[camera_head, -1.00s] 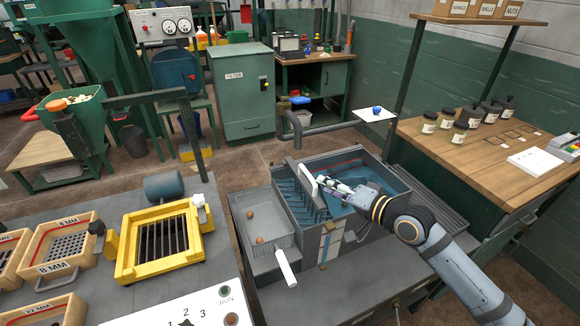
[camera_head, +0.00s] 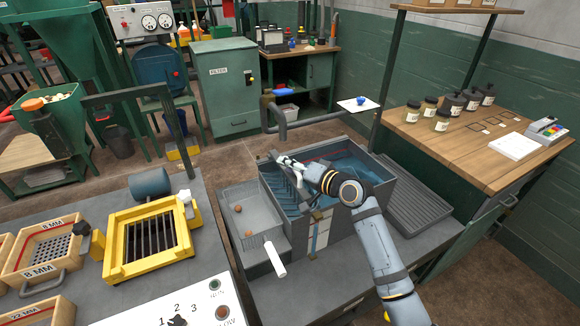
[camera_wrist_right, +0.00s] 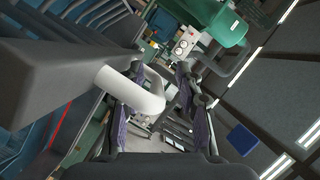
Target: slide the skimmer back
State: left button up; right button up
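The skimmer shows in the right wrist view as a dark grey bar (camera_wrist_right: 55,88) with a row of tines and a white bent handle (camera_wrist_right: 130,90). In the head view the skimmer's top is largely hidden by my right gripper (camera_head: 284,161), at the left part of the blue-lined water tank (camera_head: 384,191). In the wrist view the two fingers (camera_wrist_right: 168,112) stand apart, with the handle reaching across the left finger towards the gap. I cannot tell whether they touch it. My left gripper is not in view.
A grey side tray (camera_head: 228,198) with brown round pieces and a white spout (camera_head: 275,259) adjoins the tank's left. A ribbed grey board (camera_head: 418,205) lies right of it. A yellow sieve frame (camera_head: 118,268) is at left. A wooden bench (camera_head: 450,145) with jars stands at right.

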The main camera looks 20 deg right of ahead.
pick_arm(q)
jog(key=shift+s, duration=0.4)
pick_arm(e)
jog(key=shift+c, duration=0.4)
grip_shut()
jog(key=shift+d, duration=0.1)
